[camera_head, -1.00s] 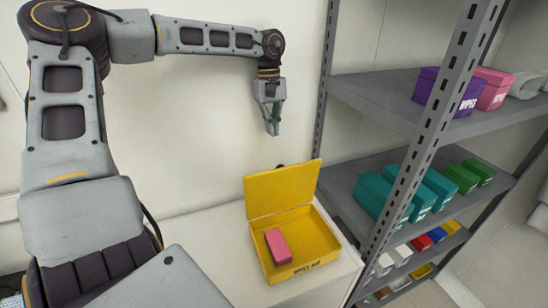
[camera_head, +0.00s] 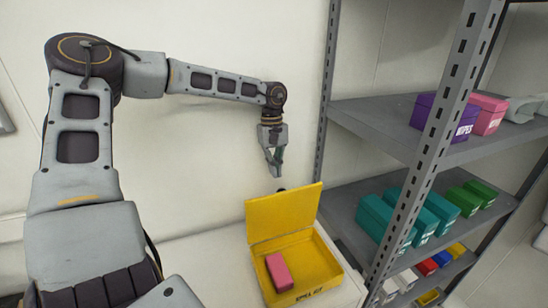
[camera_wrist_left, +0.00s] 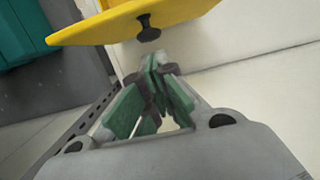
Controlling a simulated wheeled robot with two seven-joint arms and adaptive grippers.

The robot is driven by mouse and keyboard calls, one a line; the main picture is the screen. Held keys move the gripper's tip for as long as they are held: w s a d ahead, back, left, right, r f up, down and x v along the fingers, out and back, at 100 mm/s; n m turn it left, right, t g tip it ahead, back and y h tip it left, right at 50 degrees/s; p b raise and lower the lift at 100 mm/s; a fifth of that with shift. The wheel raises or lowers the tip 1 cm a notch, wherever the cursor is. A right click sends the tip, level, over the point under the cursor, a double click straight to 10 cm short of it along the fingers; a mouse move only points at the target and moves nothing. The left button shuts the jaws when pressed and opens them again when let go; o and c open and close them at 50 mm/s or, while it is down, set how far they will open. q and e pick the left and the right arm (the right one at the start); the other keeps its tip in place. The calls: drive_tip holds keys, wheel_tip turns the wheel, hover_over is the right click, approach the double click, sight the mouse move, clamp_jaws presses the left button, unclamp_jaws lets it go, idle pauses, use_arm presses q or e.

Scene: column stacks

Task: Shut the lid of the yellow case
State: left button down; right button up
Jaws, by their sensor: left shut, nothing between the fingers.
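The yellow case (camera_head: 331,265) sits on a white surface with its lid (camera_head: 284,215) standing open at the back, tilted up. A pink block (camera_head: 279,271) lies inside the case at the left. My left gripper (camera_head: 276,174) is shut and empty, pointing down above and behind the raised lid, apart from it. In the left wrist view the shut fingertips (camera_wrist_left: 158,62) point toward the lid (camera_wrist_left: 135,24) and a black knob (camera_wrist_left: 148,29) on it. My right gripper is not in view.
A grey metal shelf (camera_head: 375,113) stands close to the right of the case, its post near the case's right side. It holds purple, pink, teal and green boxes. A white wall is behind. The white top (camera_head: 215,275) left of the case is clear.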

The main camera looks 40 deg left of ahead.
use_arm(q)
drive_tip(key=shift+s+d+f, duration=0.1)
drive_tip(key=shift+d+f, duration=0.05)
drive_tip(key=shift+f, duration=0.9)
drive_tip(key=shift+s+d+f, duration=0.1)
drive_tip(key=shift+d+f, duration=0.05)
drive_tip(key=shift+f, duration=0.85)
